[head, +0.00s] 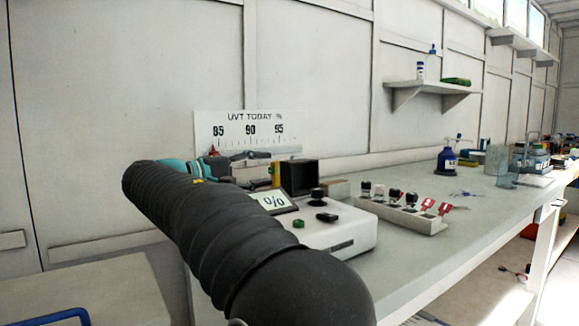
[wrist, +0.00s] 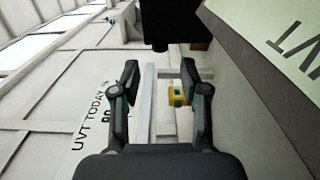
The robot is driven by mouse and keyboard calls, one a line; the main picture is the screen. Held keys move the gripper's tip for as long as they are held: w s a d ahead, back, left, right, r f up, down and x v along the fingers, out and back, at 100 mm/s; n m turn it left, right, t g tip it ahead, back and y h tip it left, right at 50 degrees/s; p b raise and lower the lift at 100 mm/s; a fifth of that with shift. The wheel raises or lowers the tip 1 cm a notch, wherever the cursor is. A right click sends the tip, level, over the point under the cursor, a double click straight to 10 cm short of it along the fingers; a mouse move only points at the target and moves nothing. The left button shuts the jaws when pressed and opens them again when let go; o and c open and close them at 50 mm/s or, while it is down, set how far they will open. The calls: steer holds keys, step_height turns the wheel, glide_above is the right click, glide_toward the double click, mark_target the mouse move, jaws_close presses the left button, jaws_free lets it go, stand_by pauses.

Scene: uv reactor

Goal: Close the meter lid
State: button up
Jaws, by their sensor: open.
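The meter (head: 345,238) is a white box on the bench, with a tilted display (head: 270,202) on its left side. A black, square, box-like part (head: 299,178) stands up at the meter's back and looks like its raised lid. A dark block, probably the same part, shows at the top of the wrist view (wrist: 172,22). My gripper (head: 267,169) is open and empty, left of the black part and apart from it in the head view. Its two spread fingers also show in the wrist view (wrist: 162,75). My arm hides the meter's left front.
A yellow item (head: 275,174) shows behind the fingers, also in the wrist view (wrist: 177,95). A UVT scale sign (head: 248,132) is on the wall. Bench space beyond the rack is mostly clear.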

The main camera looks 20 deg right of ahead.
mark_target(289, 166)
steer(key=d, duration=0.3)
steer(key=w+d, duration=0.1)
steer(key=d, duration=0.3)
steer(key=shift+w+d, duration=0.15)
steer(key=shift+w, duration=0.05)
jaws_close()
